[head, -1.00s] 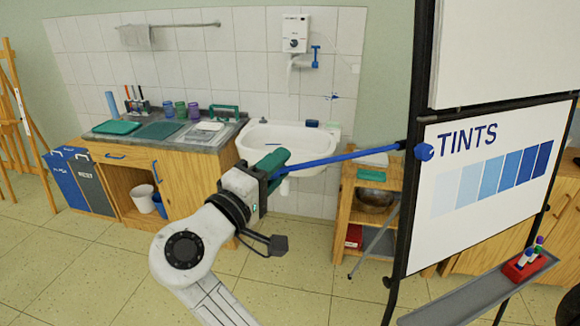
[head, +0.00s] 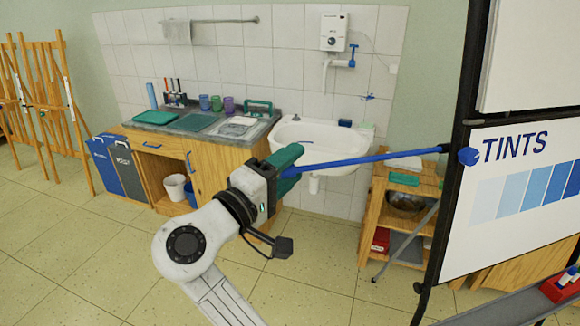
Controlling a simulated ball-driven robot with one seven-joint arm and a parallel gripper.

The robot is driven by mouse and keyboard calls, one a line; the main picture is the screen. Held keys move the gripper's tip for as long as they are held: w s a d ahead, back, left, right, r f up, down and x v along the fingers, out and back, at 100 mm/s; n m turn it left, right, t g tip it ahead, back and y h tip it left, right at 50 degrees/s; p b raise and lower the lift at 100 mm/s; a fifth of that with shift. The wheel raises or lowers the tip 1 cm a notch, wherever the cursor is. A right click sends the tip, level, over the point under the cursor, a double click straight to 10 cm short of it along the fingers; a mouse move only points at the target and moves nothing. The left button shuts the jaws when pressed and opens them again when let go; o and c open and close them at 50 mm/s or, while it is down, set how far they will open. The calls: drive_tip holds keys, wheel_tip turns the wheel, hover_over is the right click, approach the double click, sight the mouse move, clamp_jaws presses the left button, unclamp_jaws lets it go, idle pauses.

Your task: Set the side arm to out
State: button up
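The side arm (head: 360,160) is a slim blue rod. It runs from the dark upright post of the board stand (head: 460,140) leftward and slightly down to my gripper (head: 287,164), in front of the sink. My gripper, with green fingers, is at the rod's left end and appears shut on it. The fingers partly hide that end, so the exact contact is not clear. A blue knob (head: 468,156) sits on the post beside the rod's right end.
A white sink (head: 320,140) and a wooden counter (head: 212,158) stand behind my gripper. A low wooden shelf (head: 375,215) is below the rod. A marker tray (head: 500,308) juts out at the lower right. Open tiled floor lies at the left.

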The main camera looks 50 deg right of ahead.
drive_tip(key=a+f+b, duration=0.1)
drive_tip(key=a+b, duration=0.1)
drive_tip(key=a, duration=0.8)
drive_tip(key=shift+a+b, duration=0.3)
drive_tip(key=shift+b, duration=0.1)
drive_tip(key=shift+w+f, duration=0.1)
drive_tip(key=shift+f, duration=0.05)
drive_tip(key=s+d+f+n+t+y, duration=0.1)
drive_tip(key=s+d+f+y, duration=0.3)
drive_tip(key=f, duration=0.8)
drive_tip(key=s+d+f+n+t+y, duration=0.15)
drive_tip(key=d+f+y, duration=0.35)
drive_tip(key=f, duration=0.7)
drive_tip(key=s+a+f+y, duration=0.3)
drive_tip(key=s+f+y, duration=0.2)
drive_tip(key=s+f, duration=0.2)
drive_tip(key=s+a+f+g+y, duration=0.1)
drive_tip(key=s+a+f+y, duration=0.3)
drive_tip(key=s+f, duration=0.4)
drive_tip(key=shift+s+f+m+y, duration=0.3)
drive_tip(key=shift+f+m+y, duration=0.15)
drive_tip(key=shift+f+y, duration=0.25)
drive_tip(key=shift+c, duration=0.3)
